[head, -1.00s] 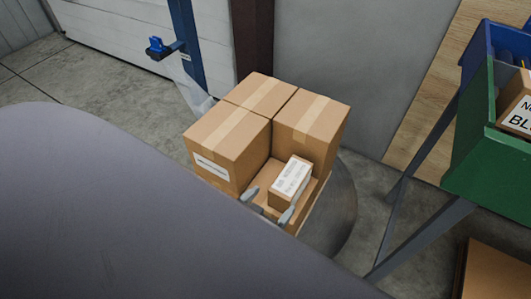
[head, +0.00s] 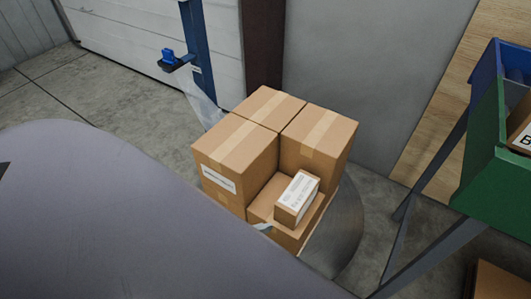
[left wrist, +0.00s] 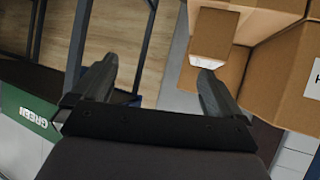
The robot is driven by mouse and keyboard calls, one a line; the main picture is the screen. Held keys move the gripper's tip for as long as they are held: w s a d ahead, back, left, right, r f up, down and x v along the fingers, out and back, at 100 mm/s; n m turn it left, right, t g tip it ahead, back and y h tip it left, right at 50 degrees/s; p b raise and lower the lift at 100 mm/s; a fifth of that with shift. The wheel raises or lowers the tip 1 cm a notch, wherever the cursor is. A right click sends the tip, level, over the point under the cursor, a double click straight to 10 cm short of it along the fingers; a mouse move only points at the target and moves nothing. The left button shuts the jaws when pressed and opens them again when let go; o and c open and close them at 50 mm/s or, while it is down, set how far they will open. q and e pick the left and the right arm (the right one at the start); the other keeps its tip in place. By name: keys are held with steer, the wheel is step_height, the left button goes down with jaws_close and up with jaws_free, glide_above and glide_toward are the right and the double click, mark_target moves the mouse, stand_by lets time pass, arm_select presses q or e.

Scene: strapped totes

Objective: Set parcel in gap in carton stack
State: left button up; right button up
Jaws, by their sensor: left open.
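The carton stack (head: 235,150) has three tall brown cartons around a lower front-right corner, the gap. The small parcel (head: 298,198), brown with a white label on top, sits in this gap on a lower carton (head: 262,207), with some bare carton top to its left. In the left wrist view the parcel (left wrist: 213,42) shows at upper right, near one fingertip. My left gripper (left wrist: 158,68) is open with nothing between its fingers. In the head view only a fingertip of the left gripper (head: 262,227) shows, in front of the parcel; my arm hides the rest. My right gripper is not in view.
A green bin (head: 490,160) and a blue bin (head: 490,78) stand on a rack with dark legs at the right. A blue post (head: 197,50) with clear film stands behind the stack. Another carton (head: 495,280) is at the bottom right. A grey wall is behind.

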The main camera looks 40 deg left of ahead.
arm_select(q)
steer(key=shift+s+a+f+n+g+y, duration=0.25)
steer(key=shift+a+y, duration=0.1)
steer(key=shift+a, duration=0.2)
steer(key=shift+s+a+f+n+g+y, duration=0.15)
steer(key=shift+s+a+f+y, duration=0.15)
steer(key=shift+a, duration=0.2)
steer(key=shift+r, duration=0.1)
step_height(320, 180, up, 10)
steer(key=a+p, duration=0.1)
steer(key=p, duration=1.2)
steer(key=shift+s+a, duration=0.25)
steer(key=shift+s, duration=0.1)
steer(key=shift+y, duration=0.25)
